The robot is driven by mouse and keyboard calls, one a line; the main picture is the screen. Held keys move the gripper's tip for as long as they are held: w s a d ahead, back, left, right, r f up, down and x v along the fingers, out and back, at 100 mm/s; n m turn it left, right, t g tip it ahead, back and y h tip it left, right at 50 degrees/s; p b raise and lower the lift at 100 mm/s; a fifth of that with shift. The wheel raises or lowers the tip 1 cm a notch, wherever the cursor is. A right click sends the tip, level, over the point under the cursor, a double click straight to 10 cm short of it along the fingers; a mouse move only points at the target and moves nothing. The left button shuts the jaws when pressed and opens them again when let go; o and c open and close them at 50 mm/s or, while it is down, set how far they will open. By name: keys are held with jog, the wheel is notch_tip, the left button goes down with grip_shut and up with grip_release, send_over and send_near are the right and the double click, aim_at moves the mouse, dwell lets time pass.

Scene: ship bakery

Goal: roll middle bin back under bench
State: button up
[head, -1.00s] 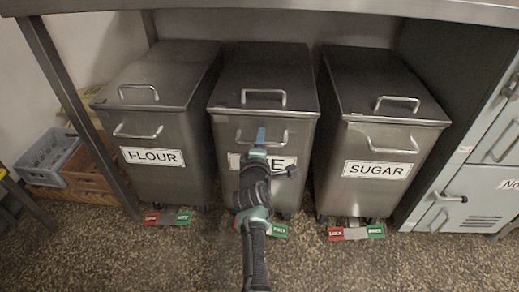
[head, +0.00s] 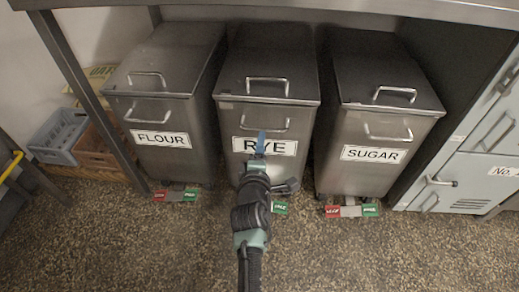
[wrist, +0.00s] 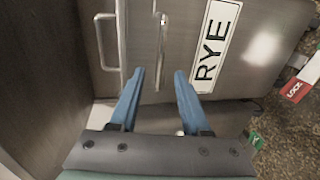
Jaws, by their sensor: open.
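The middle bin (head: 266,90) is a dark metal bin labelled RYE. It stands under the bench (head: 330,8) between the flour and sugar bins, and its front is roughly level with theirs. Its lid is shut. It has a lid handle (head: 267,80) and a front handle (head: 263,126), which also shows in the wrist view (wrist: 161,50). My gripper (head: 260,140) is open and empty in front of the RYE label, just below the front handle. In the wrist view its blue fingers (wrist: 159,74) are apart, with the handle's end seen between them; I cannot tell the depth gap.
The flour bin (head: 165,100) stands left, the sugar bin (head: 372,110) right. Red and green floor pedals (head: 176,195) sit under the bins; my arm partly hides the middle one. Crates (head: 60,138) lie left, a grey locker (head: 470,180) right. The speckled floor (head: 370,250) in front is clear.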

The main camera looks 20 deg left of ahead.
jog(key=shift+p+v, duration=1.2)
jog(key=shift+v, duration=0.75)
jog(key=w+d+r+m+t+h, duration=0.1)
jog(key=d+r+m+t, duration=0.2)
jog(key=r, duration=0.9)
jog(key=d+r+m+t, duration=0.1)
jog(key=d+r+m, duration=0.25)
jog(key=r, duration=0.85)
jog(key=w+d+r+m+t+h, duration=0.1)
jog(key=d+r+m+t, duration=0.2)
jog(key=r, duration=0.8)
jog(key=s+d+r+m+t+h+p, duration=0.1)
jog(key=s+d+r+m+t, duration=0.4)
jog(key=s+r, duration=0.55)
jog(key=s+d+r+m+h, duration=0.1)
jog(key=s+d+r+m, duration=0.2)
jog(key=s+r+m, duration=0.8)
notch_tip(320, 180, up, 41)
jog(key=w+n+p, duration=0.3)
jog(key=n+p, duration=0.1)
jog(key=p, duration=3.4)
jog(key=shift+r, duration=0.25)
jog(key=shift+a, duration=0.1)
